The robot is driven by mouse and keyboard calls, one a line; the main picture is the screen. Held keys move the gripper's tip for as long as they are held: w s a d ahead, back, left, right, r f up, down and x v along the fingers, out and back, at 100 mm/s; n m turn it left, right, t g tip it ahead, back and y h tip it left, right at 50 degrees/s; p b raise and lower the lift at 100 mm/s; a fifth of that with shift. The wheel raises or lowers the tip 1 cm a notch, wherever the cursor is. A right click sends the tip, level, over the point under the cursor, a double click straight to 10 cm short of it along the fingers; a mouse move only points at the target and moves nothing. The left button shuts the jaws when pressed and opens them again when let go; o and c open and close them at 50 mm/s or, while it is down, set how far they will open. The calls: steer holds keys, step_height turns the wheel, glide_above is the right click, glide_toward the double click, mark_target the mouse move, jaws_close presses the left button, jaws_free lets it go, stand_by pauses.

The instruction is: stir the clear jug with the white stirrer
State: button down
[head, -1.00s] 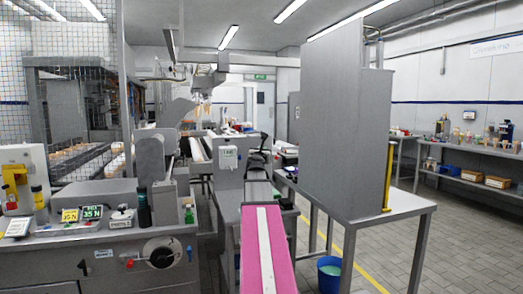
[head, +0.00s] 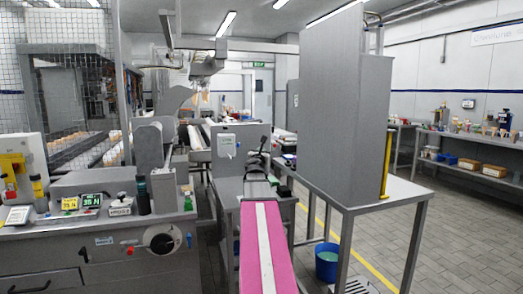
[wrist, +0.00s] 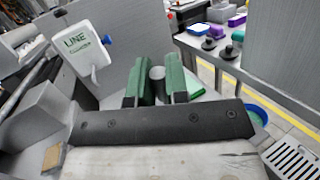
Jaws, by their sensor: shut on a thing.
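In the wrist view my gripper (wrist: 158,75) has two green fingers shut on a grey, round-ended thing (wrist: 157,87). Only its end shows, so I cannot tell whether it is the white stirrer. A white rounded surface with a bright green patch (wrist: 208,92) shows just beyond the right finger; I cannot tell what it is. I cannot make out the clear jug in either view.
A grey bench (head: 405,190) with a tall cabinet (head: 332,100) is at the right. A blue bucket (head: 327,268) stands on the floor. A control machine (head: 110,240) fills the left.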

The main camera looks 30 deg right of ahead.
steer(key=shift+w+d+f, duration=0.1)
steer(key=shift+w+f, duration=0.15)
steer(key=shift+f, duration=1)
steer(key=shift+w+f, duration=0.25)
steer(key=shift+f, duration=1.05)
steer(key=shift+w+d+f, duration=0.1)
steer(key=shift+w+f, duration=0.15)
steer(key=shift+f, duration=1)
steer(key=shift+w, duration=0.2)
